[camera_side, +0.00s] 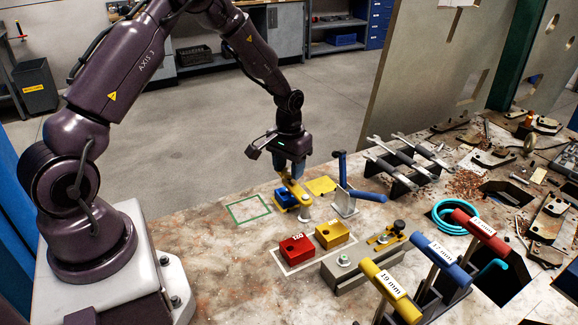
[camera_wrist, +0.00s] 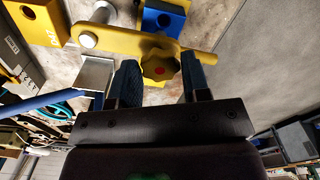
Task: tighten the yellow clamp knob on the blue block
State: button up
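The blue block (camera_side: 287,198) sits on the bench beside the yellow clamp; it also shows at the top of the wrist view (camera_wrist: 163,20). The yellow clamp arm (camera_wrist: 120,43) is a flat bar running across by the block, with a grey post (camera_side: 306,212) near one end. Gaps show between fingers and knob. In the side view the knob is not clearly visible.
A bracket with a blue lever (camera_side: 364,194) stands close right of my gripper. Red (camera_side: 297,249) and yellow (camera_side: 331,235) blocks are in front. A wrench rack (camera_side: 402,165) and T-handles (camera_side: 447,262) stand further right. A green-outlined area (camera_side: 248,208) on the left is empty.

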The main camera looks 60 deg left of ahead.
aim_at(289, 171)
jog(key=shift+m, duration=1.8)
jog(key=o, duration=0.8)
jog(key=shift+c, duration=0.2)
notch_tip(289, 171, up, 13)
